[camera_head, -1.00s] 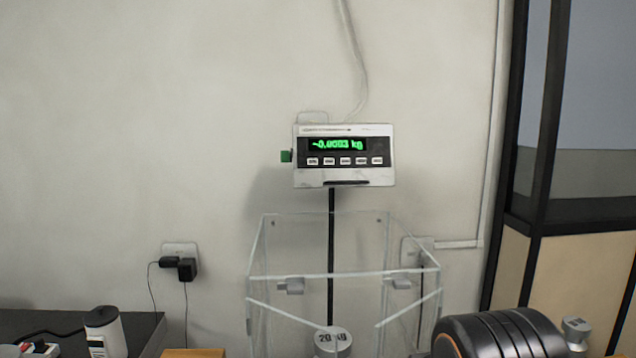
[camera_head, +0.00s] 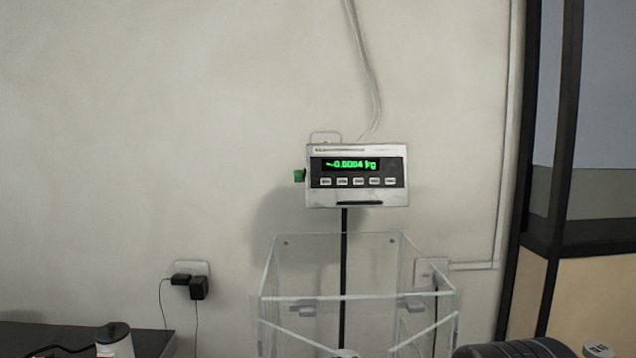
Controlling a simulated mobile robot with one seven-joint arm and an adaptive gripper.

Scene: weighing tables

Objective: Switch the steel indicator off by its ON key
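The steel indicator (camera_head: 357,199) is a pale box on a black post, standing above a clear-walled enclosure. Its display (camera_head: 351,164) is lit green and reads about -0.0004 kg. A row of several small pale keys (camera_head: 358,181) sits below the display; their labels are too small to read, so I cannot tell which is the ON key. A green piece (camera_head: 299,175) sticks out at its left side. My gripper is not in view.
The clear draft shield (camera_head: 400,294) stands below the indicator. A black ribbed object (camera_head: 512,349) and a small metal weight (camera_head: 599,350) are at the lower right. Plugs (camera_head: 198,288) hang at a wall socket. The wall around the indicator is clear.

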